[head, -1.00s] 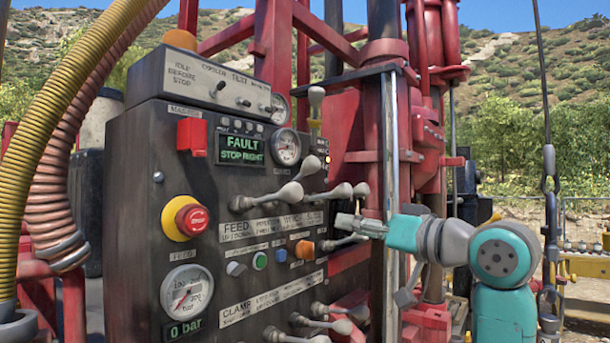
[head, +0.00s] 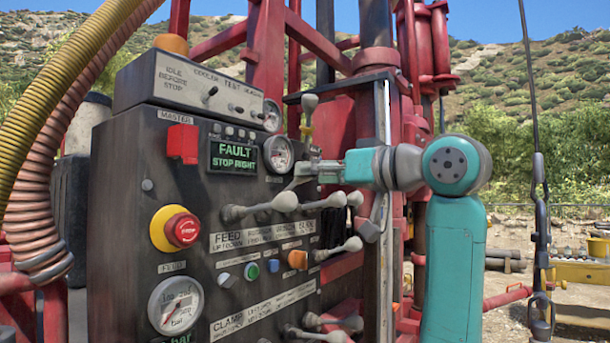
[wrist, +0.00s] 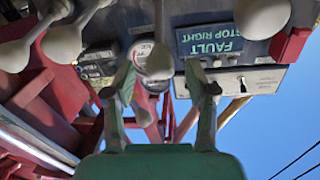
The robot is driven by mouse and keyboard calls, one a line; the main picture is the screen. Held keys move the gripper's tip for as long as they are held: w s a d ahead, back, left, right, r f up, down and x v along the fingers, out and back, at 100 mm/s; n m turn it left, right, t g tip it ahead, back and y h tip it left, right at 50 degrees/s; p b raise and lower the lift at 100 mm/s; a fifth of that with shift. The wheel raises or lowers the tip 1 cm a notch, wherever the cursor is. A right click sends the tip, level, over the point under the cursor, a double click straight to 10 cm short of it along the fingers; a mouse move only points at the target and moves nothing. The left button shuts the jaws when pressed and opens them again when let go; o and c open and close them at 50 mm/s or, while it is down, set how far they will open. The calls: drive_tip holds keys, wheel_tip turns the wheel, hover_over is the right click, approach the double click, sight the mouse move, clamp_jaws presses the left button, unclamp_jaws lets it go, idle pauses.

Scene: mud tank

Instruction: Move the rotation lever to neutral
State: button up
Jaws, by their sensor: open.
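A row of grey ball-ended levers sticks out of the dark control panel (head: 135,215) above the label strip with FEED at its left. The raised lever (wrist: 159,64), second along from the left, looks like the rotation lever, though its label is too small to read surely. In the wrist view its ball lies between the two open fingers of my gripper (wrist: 160,78), with space on both sides. In the head view my gripper (head: 306,170) is at this lever and largely hides it. Touch cannot be told.
The feed lever (head: 285,202) sits close below left, and two more lever balls (head: 336,200) (head: 355,198) close right. Another lever (head: 352,244) is lower. A red stop button (head: 183,227) and a FAULT STOP RIGHT display (head: 235,157) are on the panel. Red mast parts stand behind.

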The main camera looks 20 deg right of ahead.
sight(286, 189)
drive_tip(key=shift+x, duration=1.65)
clamp_jaws()
